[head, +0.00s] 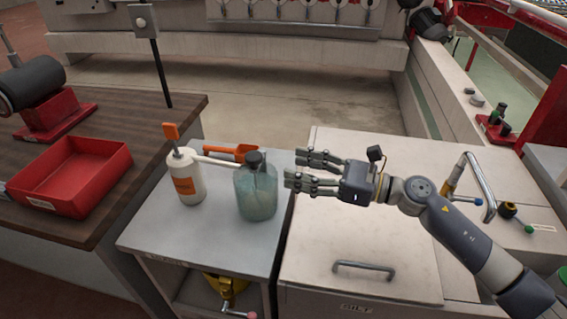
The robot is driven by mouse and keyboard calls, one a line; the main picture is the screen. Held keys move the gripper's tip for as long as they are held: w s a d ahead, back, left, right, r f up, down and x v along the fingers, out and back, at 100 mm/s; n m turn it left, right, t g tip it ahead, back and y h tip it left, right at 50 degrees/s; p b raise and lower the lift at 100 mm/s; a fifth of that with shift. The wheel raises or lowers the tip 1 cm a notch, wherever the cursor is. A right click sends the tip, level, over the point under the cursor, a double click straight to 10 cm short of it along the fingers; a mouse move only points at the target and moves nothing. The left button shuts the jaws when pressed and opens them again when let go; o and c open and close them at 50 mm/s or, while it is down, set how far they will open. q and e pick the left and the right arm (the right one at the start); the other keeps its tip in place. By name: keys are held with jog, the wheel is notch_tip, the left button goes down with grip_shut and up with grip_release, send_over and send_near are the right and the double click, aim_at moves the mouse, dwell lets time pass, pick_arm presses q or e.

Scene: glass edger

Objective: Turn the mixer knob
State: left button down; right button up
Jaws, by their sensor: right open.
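No label for a mixer knob is readable, so I cannot tell for sure which part it is. A dark round knob with a yellow part (508,210) sits on the pale cabinet top at the right, close to a bent metal spout (480,182). A blue-tipped lever (467,199) and a green-tipped lever (522,225) are beside them. My right gripper (294,169) is open and empty, pointing left above the cabinet's left edge, well left of the knob and close to the glass bottle. My left gripper is out of view.
A blue-green bottle (256,195) and a white bottle with an orange top (186,178) stand on the grey side table (225,242). A red tray (72,175) lies on the wooden bench. The pale cabinet lid (350,245) with its handle is clear.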

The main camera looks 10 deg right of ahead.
jog(key=shift+s+d, duration=0.15)
jog(key=shift+d, duration=0.15)
jog(key=shift+c, duration=0.2)
